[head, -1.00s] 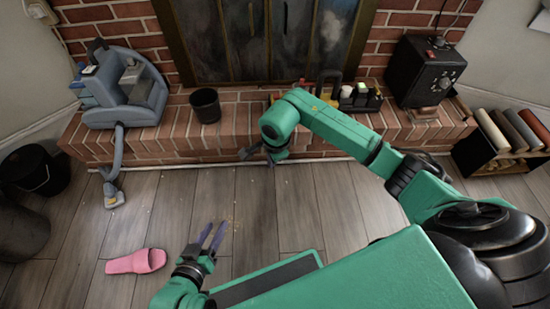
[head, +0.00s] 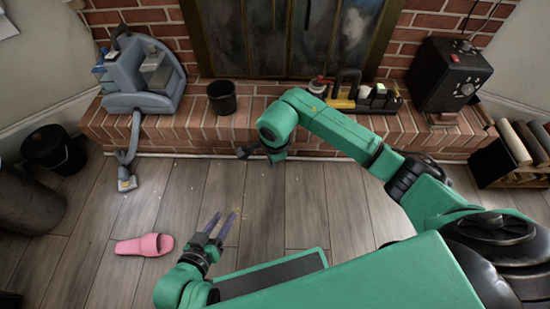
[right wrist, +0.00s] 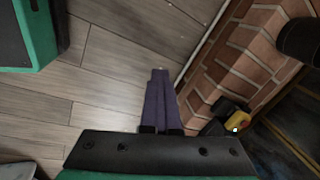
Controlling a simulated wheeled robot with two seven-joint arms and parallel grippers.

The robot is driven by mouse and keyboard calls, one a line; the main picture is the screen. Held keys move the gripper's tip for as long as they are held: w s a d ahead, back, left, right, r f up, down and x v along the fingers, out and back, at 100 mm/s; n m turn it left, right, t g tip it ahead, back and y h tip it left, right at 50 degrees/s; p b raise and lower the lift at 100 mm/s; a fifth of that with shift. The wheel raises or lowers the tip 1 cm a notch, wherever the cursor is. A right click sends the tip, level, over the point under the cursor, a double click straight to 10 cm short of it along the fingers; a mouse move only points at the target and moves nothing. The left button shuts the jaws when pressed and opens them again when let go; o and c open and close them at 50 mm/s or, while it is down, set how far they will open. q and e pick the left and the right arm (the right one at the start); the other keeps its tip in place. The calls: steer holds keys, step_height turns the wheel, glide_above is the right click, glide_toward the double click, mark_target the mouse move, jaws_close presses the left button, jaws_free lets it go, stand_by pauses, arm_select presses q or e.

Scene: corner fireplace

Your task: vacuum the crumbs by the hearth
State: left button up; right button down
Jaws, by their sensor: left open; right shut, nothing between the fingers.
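A blue-grey vacuum (head: 150,75) stands on the left end of the brick hearth. Its hose (head: 134,135) hangs over the edge to a nozzle (head: 127,182) on the floor. Small pale crumbs (head: 240,197) are scattered on the floorboards before the hearth. My left gripper (head: 223,224) is open and empty, low over the floor by some crumbs, apart from the nozzle. My right gripper (head: 258,152) is near the hearth's front edge, partly hidden by its arm. In the right wrist view its purple fingers (right wrist: 161,100) are together with nothing between them.
The brick hearth (head: 190,128) bears a black cup (head: 222,97), a caddy (head: 375,98) and a black box with dials (head: 447,78). A pink slipper (head: 144,244) and a black bucket (head: 53,148) are on the floor at left. A rack (head: 500,165) stands at right.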

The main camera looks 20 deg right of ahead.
steer(key=shift+w+d+b, duration=0.65)
steer(key=shift+d+b, duration=0.2)
steer(key=shift+d, duration=6.25)
arm_select(q)
steer(key=a+r+g+y+p, duration=0.2)
steer(key=a+g+p, duration=0.2)
steer(key=a+p, duration=0.1)
steer(key=shift+s+a+r+m+y, duration=0.2)
steer(key=shift+s+a+m+y, duration=0.15)
steer(key=shift+s+m+y, duration=0.05)
arm_select(e)
steer(key=w+v, duration=0.1)
steer(key=v, duration=0.5)
steer(key=shift+r, duration=0.3)
steer(key=shift+a, duration=0.15)
